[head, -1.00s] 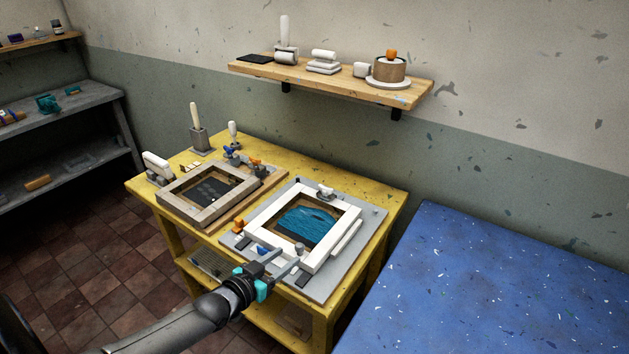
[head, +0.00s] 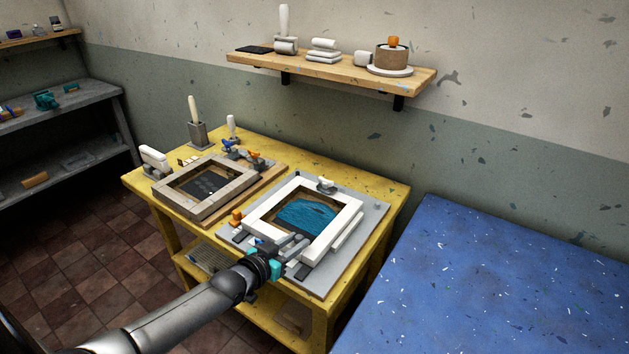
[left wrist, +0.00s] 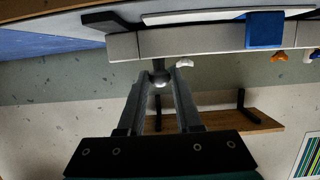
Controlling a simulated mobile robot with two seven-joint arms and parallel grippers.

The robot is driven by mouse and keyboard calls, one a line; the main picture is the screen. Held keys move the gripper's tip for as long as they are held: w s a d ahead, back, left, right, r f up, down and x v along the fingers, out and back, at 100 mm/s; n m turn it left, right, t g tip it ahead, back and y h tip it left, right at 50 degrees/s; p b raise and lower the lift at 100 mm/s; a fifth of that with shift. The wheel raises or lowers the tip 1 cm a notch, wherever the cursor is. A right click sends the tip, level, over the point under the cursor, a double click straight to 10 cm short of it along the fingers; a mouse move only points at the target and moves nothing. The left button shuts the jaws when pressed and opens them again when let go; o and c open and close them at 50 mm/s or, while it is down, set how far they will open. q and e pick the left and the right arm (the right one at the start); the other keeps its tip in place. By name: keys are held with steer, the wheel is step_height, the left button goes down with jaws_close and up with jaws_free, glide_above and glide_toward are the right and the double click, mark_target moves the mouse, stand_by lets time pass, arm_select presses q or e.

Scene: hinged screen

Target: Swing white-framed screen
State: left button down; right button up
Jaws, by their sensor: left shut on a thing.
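The white-framed screen (head: 333,232) lies over a grey board (head: 372,216) on the yellow table. A blue shape shows through its opening. I cannot tell whether its near edge is slightly raised. My left gripper (head: 297,243) is at the near edge of the frame. In the left wrist view its two fingers (left wrist: 160,85) are shut on a small grey ball knob (left wrist: 160,77), which sticks out from the frame's bar (left wrist: 190,41). In the head view the gripper largely hides the knob. My right gripper is not in view.
A wooden-framed screen (head: 178,204) lies to the left on the table (head: 145,182). A small orange block (head: 236,215) is beside the white frame. A wall shelf (head: 330,76) holds several items. A blue speckled surface (head: 500,280) is at the right.

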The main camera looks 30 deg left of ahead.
arm_select(q)
steer(key=w+r+p, duration=0.1)
steer(key=r, duration=0.1)
steer(key=w+r+p, duration=0.1)
steer(key=r+p, duration=0.1)
steer(key=r, duration=0.1)
steer(key=r+p, duration=0.2)
steer(key=shift+w+r, duration=0.35)
steer(key=shift+w, duration=0.05)
steer(key=w+r+p, duration=0.3)
steer(key=w+r, duration=0.1)
steer(key=r, duration=0.2)
steer(key=shift+w+d, duration=0.2)
steer(key=shift+d, duration=0.05)
stand_by(0.3)
